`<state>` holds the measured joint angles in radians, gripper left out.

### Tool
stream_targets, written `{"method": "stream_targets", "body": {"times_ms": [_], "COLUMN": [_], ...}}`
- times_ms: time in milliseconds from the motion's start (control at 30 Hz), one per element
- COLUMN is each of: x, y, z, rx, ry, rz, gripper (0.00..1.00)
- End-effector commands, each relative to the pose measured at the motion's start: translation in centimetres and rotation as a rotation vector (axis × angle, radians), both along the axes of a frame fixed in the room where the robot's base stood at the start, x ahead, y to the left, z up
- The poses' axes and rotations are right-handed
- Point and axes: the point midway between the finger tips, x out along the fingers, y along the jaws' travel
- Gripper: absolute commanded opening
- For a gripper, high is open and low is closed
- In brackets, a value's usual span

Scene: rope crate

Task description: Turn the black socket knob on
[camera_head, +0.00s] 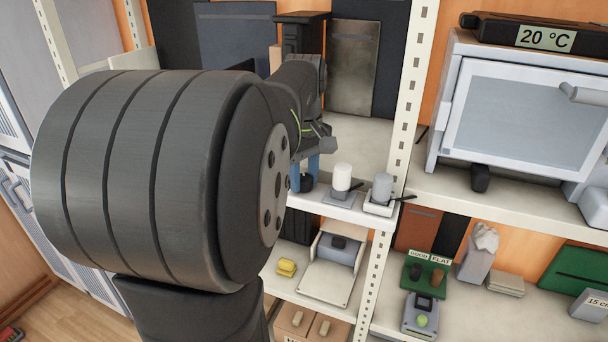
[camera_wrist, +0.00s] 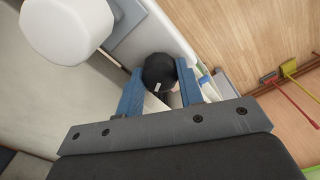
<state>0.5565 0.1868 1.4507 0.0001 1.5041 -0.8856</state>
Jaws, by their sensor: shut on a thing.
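The black socket knob (camera_wrist: 159,68) is a round dark cap with a small white mark near its lower edge in the wrist view. My gripper (camera_wrist: 160,82) has its two blue fingers on either side of the knob, shut on it. In the head view the knob (camera_head: 307,183) shows small and dark at the front of the middle shelf. My gripper (camera_head: 304,172) reaches down to it there, partly hidden behind my arm.
A white cylinder (camera_head: 342,177) on a grey base stands just right of the knob, close to my gripper. A grey cylinder (camera_head: 382,187) with a black handle stands further right, by the perforated shelf post (camera_head: 399,120). Lower shelves hold several small items.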

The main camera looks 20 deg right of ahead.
Motion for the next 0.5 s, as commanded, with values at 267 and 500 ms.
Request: {"method": "stream_targets", "body": {"times_ms": [267,500], "x": [-0.01,0.0], "y": [-0.01,-0.02], "z": [0.05,0.07], "rx": [-0.001,-0.001], "ry": [0.0,0.0], "rz": [-0.094,-0.283], "gripper": [0.11,0.11]}}
